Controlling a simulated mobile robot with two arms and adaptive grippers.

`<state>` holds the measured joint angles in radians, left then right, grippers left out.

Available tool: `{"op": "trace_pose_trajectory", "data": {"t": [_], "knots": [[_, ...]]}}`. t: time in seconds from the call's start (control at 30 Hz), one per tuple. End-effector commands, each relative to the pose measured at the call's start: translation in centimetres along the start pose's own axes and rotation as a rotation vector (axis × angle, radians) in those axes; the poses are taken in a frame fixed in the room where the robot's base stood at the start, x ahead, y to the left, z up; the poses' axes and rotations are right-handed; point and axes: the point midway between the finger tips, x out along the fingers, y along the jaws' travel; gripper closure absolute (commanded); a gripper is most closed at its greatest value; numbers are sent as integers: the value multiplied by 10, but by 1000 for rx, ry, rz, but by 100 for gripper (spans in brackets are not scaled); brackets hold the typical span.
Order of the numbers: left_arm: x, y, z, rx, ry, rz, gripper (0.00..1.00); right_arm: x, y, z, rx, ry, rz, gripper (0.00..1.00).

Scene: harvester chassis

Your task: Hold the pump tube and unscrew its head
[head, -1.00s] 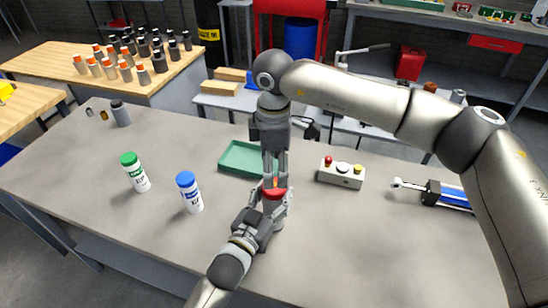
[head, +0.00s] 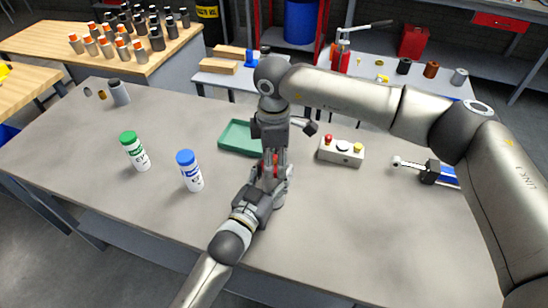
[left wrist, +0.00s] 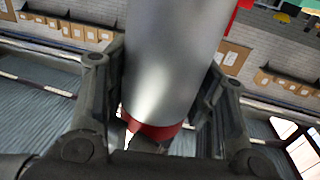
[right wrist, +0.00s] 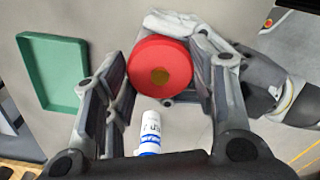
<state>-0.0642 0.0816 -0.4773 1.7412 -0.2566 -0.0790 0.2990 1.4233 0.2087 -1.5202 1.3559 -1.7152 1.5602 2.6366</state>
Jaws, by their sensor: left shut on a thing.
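The pump tube is a silver cylinder with a red head (head: 268,167). It stands upright at the table's front middle, mostly hidden by my grippers in the head view. My left gripper (head: 275,187) is shut around the tube from the front; the left wrist view shows the silver tube (left wrist: 170,60) between its fingers and red at its lower end. My right gripper (head: 270,160) points down from above, its fingers on both sides of the head. In the right wrist view the round red head (right wrist: 160,66) with a brownish centre lies between the open fingers.
A green tray (head: 238,139) lies just behind the grippers. A blue-capped bottle (head: 189,172) and a green-capped bottle (head: 134,151) stand to the left. A button box (head: 341,151) and a blue-and-black tool (head: 436,172) lie to the right. The front right tabletop is clear.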

Motion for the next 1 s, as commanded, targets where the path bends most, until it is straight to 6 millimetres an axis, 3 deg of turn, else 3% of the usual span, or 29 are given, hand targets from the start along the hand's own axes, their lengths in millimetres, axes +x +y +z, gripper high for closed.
{"op": "trace_pose_trajectory", "data": {"t": [0.1,0.27,0.53,1.0], "knots": [[0,0,2,-1,-4,0,100,0,0,0,0,0,2,77],[0,0,2,-1,-3,0,100,0,0,0,-63,0,2,76],[0,0,2,-1,-3,1,100,0,0,0,-513,-2,2,76],[0,0,1,-1,-3,0,100,-1,1,0,-509,0,3,77]]}}
